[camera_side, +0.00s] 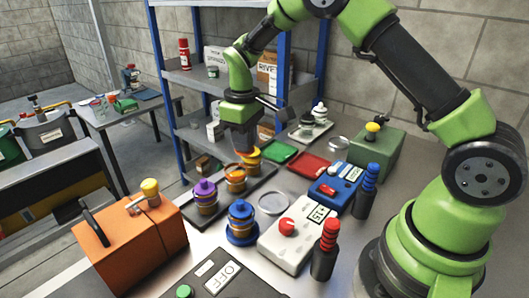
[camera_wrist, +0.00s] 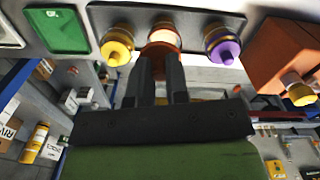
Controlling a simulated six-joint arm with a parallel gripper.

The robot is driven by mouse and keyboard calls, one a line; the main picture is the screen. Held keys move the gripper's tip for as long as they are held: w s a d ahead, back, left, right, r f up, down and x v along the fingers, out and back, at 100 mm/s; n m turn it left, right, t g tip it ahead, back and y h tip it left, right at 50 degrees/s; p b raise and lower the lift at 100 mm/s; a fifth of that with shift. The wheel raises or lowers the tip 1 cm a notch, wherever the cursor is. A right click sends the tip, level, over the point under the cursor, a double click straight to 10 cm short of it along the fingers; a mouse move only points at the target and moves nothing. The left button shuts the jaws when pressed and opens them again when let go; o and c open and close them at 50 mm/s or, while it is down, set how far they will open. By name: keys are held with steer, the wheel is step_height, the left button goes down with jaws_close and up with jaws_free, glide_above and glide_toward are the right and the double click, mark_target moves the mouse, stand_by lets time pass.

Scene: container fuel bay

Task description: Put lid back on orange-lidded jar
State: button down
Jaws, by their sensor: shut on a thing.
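The orange-lidded jar (camera_side: 235,184) stands on a dark tray (camera_side: 262,174), between a purple-lidded jar (camera_side: 205,197) and a yellow-lidded jar (camera_side: 254,162). My gripper (camera_side: 243,150) points down over the row of jars, its fingers shut on the orange lid (camera_side: 243,153), of which only a small part shows at the fingertips. In the wrist view, orange (camera_wrist: 164,38) shows just beyond the fingertips, between the yellow-lidded (camera_wrist: 117,46) and purple-lidded (camera_wrist: 222,46) jars. The fingers hide much of it, and I cannot tell whether lid and jar touch.
Green (camera_side: 279,151) and red (camera_side: 309,165) trays lie behind. An orange case (camera_side: 130,245) stands left. A white switch box (camera_side: 297,236) and a round clear dish (camera_side: 272,203) are to the right.

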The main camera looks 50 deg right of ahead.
steer(key=shift+w+a+f, duration=0.15)
steer(key=shift+w+f, duration=0.3)
steer(key=shift+f, duration=0.4)
steer(key=shift+w+a+f, duration=0.1)
steer(key=shift+w+f, duration=0.35)
steer(key=shift+f, duration=0.45)
steer(key=shift+w+a+f, duration=0.15)
steer(key=shift+w+f, duration=0.3)
steer(key=shift+f, duration=0.4)
steer(key=shift+f, duration=0.15)
stand_by(0.5)
steer(key=c, duration=0.6)
jaws_free()
steer(key=shift+o, duration=0.2)
step_height(320, 180, up, 7)
stand_by(0.7)
